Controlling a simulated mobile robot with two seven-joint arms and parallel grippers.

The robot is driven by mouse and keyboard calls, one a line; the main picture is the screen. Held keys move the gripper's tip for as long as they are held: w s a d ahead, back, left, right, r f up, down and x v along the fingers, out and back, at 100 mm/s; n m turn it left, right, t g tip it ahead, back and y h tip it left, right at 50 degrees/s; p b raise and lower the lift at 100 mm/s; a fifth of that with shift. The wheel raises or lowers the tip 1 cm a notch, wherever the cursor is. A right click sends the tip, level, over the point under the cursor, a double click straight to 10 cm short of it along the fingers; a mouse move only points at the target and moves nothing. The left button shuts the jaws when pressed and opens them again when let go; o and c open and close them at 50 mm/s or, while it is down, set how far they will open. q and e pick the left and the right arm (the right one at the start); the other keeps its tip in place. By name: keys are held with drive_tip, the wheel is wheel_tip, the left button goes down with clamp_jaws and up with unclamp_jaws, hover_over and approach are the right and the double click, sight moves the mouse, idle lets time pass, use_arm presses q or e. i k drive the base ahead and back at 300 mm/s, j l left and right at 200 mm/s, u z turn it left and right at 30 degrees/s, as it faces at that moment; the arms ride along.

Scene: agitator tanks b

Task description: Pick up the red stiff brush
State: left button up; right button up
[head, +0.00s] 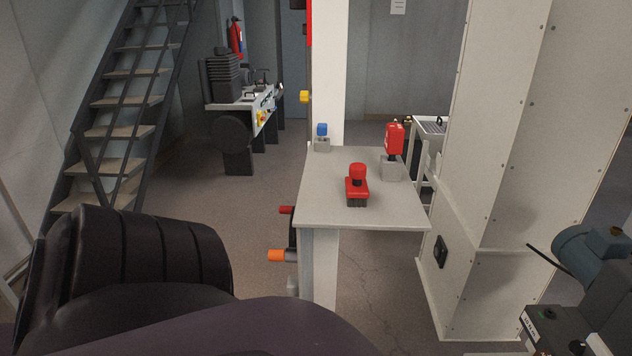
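The red stiff brush (357,189) appears to be the red piece with a knob on top and a dark, bristle-like underside. It stands upright near the middle of a small pale table (320,210). Nothing touches it from above. Neither of my grippers shows in the head view, so whether they are open or shut is hidden.
Behind the brush on the table stand a red-topped item on a grey block (391,168) and a small blue-topped item (322,131). Orange-ended (277,256) and red-ended parts stick out at the table's left side. A large dark ridged shape fills the lower left. A white cabinet (490,150) stands right.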

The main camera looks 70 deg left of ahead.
sight(357, 194)
drive_tip(key=l+u, duration=0.15)
drive_tip(key=u, duration=1.7)
drive_tip(key=j+z, duration=0.4)
drive_tip(key=j, duration=0.3)
drive_tip(key=k+j+z, duration=0.5)
drive_tip(key=i+j, duration=0.05)
